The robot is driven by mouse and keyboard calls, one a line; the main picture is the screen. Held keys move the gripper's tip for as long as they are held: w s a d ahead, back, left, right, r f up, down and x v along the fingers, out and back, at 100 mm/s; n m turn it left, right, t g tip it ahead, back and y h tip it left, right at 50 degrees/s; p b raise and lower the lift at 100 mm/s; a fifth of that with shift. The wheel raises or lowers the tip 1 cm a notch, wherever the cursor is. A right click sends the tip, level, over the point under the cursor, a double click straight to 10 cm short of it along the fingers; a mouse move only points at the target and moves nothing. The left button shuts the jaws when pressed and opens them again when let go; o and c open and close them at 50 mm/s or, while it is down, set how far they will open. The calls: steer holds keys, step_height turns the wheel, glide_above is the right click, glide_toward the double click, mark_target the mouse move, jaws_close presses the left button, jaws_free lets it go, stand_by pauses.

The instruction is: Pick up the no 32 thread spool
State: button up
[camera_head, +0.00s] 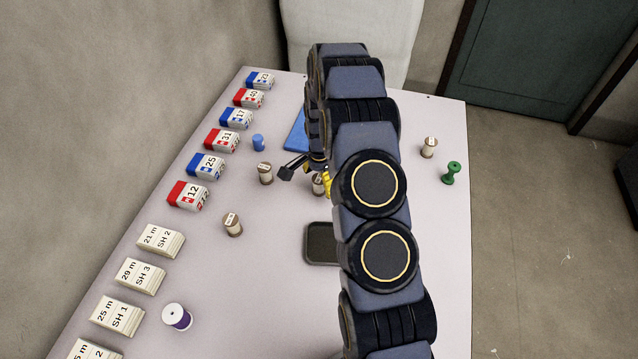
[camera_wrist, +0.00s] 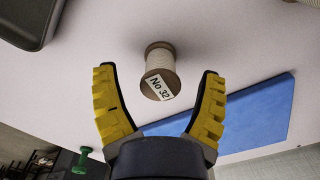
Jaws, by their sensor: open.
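The no 32 thread spool (camera_wrist: 160,70) shows in the wrist view, a wooden spool with cream thread and a "No 32" label on its end. It stands on the white table, ahead of and between the open yellow fingers of my gripper (camera_wrist: 160,100), and neither finger visibly touches it. In the head view a spool (camera_head: 317,183) beside my gripper (camera_head: 308,175) appears to be the same one, partly hidden by my gripper and arm. The gripper holds nothing.
Other labelled spools (camera_head: 265,173), (camera_head: 233,225) and (camera_head: 428,147) stand apart on the table. A dark tray (camera_head: 322,243) and a blue flat item (camera_head: 296,132) are near the arm. A green spool (camera_head: 452,172) stands right. Labelled boxes (camera_head: 205,166) line the left edge.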

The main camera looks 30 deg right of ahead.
step_height(320, 180, down, 2)
steer(key=c, duration=1.1)
